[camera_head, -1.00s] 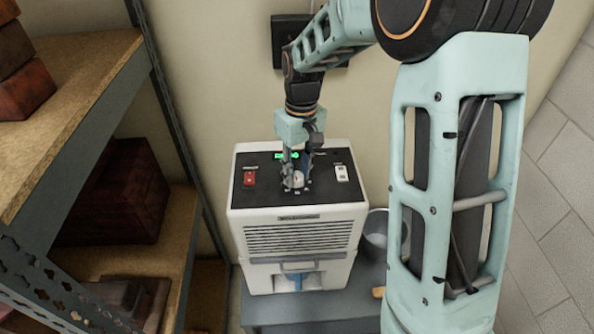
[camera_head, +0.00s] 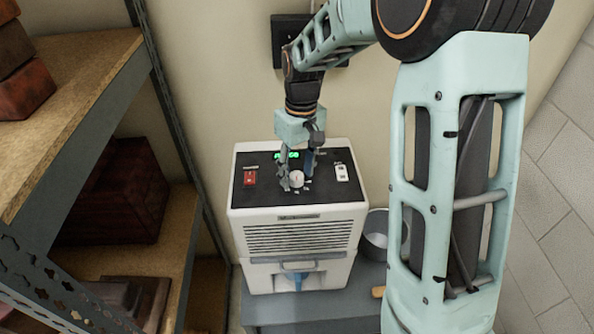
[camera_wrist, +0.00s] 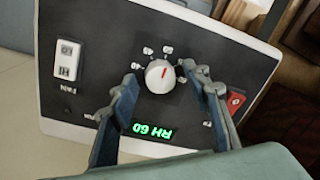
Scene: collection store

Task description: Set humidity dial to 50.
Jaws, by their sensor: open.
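The humidity dial (camera_wrist: 157,80) is a round white knob with a red pointer mark on the dehumidifier's black top panel. Small number labels surround it; the pointer is toward the labels on the side away from the display, and I cannot read them surely. The dial also shows in the head view (camera_head: 297,177). My gripper (camera_head: 297,181) is open above the panel, one finger on each side of the dial. In the wrist view both fingers stand apart from the knob.
The white dehumidifier (camera_head: 298,238) stands on a grey table (camera_head: 262,315). Its panel holds a red switch (camera_head: 249,178) and a white fan switch (camera_head: 341,173). A metal bucket (camera_head: 376,238) is at its right. A shelf rack (camera_head: 160,90) with boxes stands at left.

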